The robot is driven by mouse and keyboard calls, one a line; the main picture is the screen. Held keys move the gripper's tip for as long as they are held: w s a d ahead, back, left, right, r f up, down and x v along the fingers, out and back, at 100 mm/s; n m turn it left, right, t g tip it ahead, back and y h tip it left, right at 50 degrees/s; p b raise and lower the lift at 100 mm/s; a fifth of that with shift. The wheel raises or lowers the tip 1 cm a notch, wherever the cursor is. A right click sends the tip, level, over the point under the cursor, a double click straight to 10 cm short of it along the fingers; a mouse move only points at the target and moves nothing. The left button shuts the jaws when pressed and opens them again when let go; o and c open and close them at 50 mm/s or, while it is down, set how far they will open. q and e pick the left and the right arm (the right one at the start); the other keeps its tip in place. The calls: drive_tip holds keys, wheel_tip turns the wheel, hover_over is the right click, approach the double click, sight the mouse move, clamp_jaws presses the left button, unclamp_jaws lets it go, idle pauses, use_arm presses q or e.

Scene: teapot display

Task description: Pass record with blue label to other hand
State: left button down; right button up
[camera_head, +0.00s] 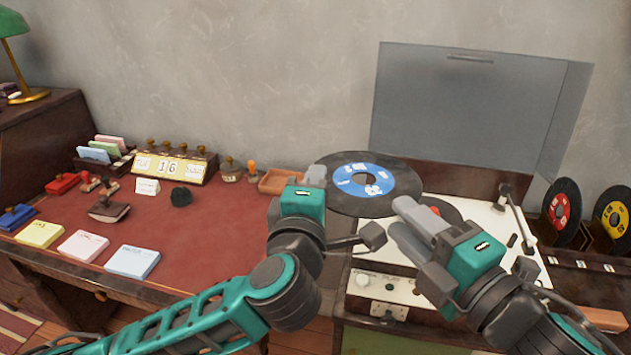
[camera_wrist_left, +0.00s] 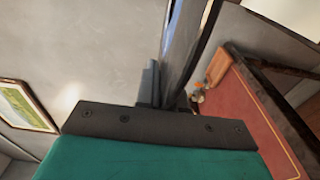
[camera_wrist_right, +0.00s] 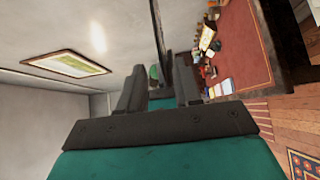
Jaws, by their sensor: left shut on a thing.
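The black record with the blue label (camera_head: 347,207) is held in the air above the front left of the record player, seen nearly flat in the head view. My left gripper (camera_head: 318,178) is shut on its left edge. In the left wrist view the record (camera_wrist_left: 186,50) stands nearly edge-on from the fingers. My right gripper (camera_head: 398,217) is open near the record's lower right edge. In the right wrist view its fingers (camera_wrist_right: 157,92) are apart, with the record's thin dark edge (camera_wrist_right: 158,25) showing between them; contact cannot be told.
The record player (camera_head: 470,213) has its grey lid (camera_head: 470,110) raised; a red-labelled record (camera_head: 445,207) on it is partly hidden. More records, red-labelled (camera_head: 562,212) and yellow-labelled (camera_head: 612,217), stand at right. The red desk (camera_head: 215,235) at left holds note pads, stamps and a calendar (camera_head: 170,168).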

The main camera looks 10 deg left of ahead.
drive_tip(key=v, duration=0.6)
drive_tip(key=w+d+f+m+h, duration=0.1)
drive_tip(key=d+f+m+h, duration=0.2)
drive_tip(key=f+m, duration=0.45)
drive_tip(key=w+d+f+m+h, duration=0.1)
drive_tip(key=d+f+m+h, duration=0.15)
drive_tip(key=f+m, duration=0.55)
drive_tip(key=s+d+f+m+g+h, duration=0.1)
drive_tip(key=s+f+m, duration=0.3)
drive_tip(key=f, duration=0.4)
drive_tip(key=s+d+f+m+g+h, duration=0.2)
drive_tip(key=s+d+f+m+h, duration=0.1)
drive_tip(key=f, duration=0.5)
drive_tip(key=shift+s+d+f+m, duration=0.25)
drive_tip(key=shift+s+f+m, duration=0.1)
drive_tip(key=shift+s+m, duration=0.15)
